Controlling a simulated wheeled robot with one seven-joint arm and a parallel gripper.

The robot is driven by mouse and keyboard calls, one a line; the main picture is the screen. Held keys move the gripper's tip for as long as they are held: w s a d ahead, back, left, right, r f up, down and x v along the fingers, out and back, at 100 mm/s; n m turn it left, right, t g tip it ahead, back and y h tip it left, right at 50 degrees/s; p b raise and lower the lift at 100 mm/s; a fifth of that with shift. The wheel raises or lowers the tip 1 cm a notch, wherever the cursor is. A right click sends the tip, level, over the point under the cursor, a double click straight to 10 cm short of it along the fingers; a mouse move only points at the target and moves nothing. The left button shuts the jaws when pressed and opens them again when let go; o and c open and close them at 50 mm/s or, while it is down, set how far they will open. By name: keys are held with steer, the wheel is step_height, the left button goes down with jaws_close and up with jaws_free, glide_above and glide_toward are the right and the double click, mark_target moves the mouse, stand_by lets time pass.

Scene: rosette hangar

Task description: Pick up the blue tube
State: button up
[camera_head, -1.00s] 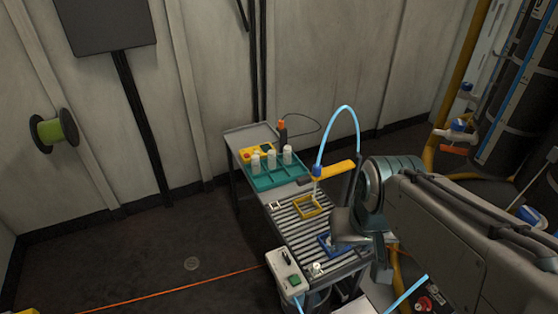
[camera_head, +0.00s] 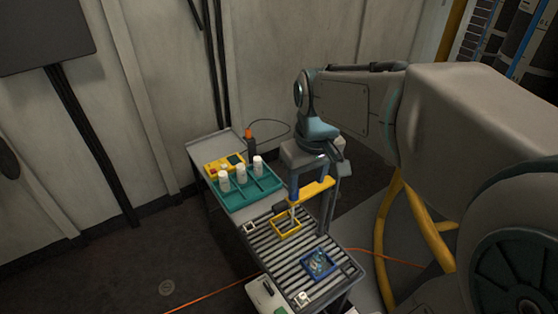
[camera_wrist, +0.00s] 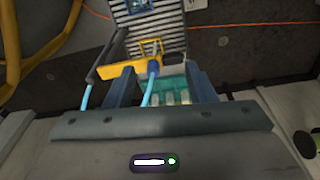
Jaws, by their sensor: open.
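The blue tube (camera_wrist: 149,93) is light blue and flexible. In the wrist view it rises from a darker blue fitting (camera_wrist: 153,67) at the end of a yellow arm (camera_wrist: 115,68). Part of it passes between the fingers of my gripper (camera_wrist: 161,78), nearer the left finger; another stretch (camera_wrist: 85,97) shows farther left. My gripper is open, and I see no grip on the tube. In the head view my gripper (camera_head: 307,182) points down just above the yellow arm (camera_head: 318,188), over the cart. There, my gripper and arm hide most or all of the tube's arch.
The slatted cart top (camera_head: 271,252) carries a yellow frame (camera_head: 275,235) below the yellow arm and a blue frame (camera_head: 333,266) with small contents. A teal tray (camera_head: 235,207) with white bottles stands behind. A wall is at the back; dark floor lies left.

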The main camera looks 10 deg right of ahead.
steer(key=w+n+g, duration=0.1)
steer(key=w+n, duration=0.2)
steer(key=w, duration=0.6)
step_height(320, 180, down, 8)
steer(key=shift+f+p, duration=0.1)
steer(key=shift+p, duration=0.35)
steer(key=shift+w+f+p, duration=0.15)
steer(key=shift+f+p, duration=0.15)
steer(key=shift+f, duration=2)
steer(key=c, duration=1)
